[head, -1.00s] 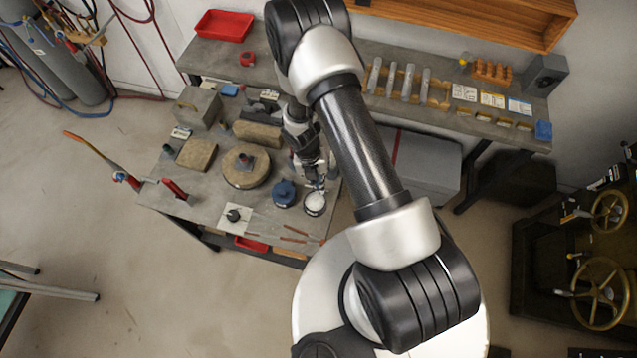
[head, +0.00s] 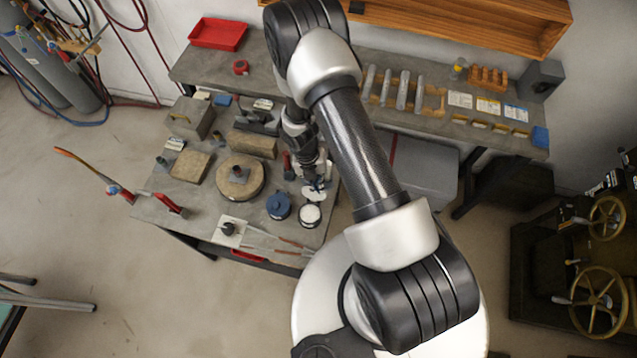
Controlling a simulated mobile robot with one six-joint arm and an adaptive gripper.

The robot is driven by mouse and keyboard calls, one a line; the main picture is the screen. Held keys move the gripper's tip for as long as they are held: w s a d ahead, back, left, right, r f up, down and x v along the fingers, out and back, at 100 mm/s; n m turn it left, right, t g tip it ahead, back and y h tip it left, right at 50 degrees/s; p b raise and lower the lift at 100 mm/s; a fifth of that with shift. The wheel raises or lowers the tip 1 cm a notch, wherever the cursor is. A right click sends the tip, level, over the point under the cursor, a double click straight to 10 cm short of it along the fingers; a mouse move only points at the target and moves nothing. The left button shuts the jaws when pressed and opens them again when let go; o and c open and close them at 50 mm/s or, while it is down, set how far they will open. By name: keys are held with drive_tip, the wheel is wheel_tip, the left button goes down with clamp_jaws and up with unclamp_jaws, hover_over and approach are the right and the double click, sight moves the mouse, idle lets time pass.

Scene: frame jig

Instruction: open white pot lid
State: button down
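A small round pot (head: 310,216) with a dark rim and a pale white top face stands near the front right corner of the grey workbench. A white round piece, seemingly the white pot lid (head: 312,194), shows just behind the pot, apart from its rim. My gripper (head: 318,187) is above and behind the pot, with its fingertips at this white piece. It appears shut on the piece, though the fingers are very small and partly dark against the bench.
A blue lidded pot (head: 278,207) stands close to the left of the white pot. A white plate with a dark knob (head: 229,229) and long thin tools (head: 280,242) lie along the front edge.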

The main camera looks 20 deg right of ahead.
drive_tip(key=shift+s+a+f, duration=0.1)
drive_tip(key=shift+a+f, duration=0.05)
drive_tip(key=shift+f, duration=0.1)
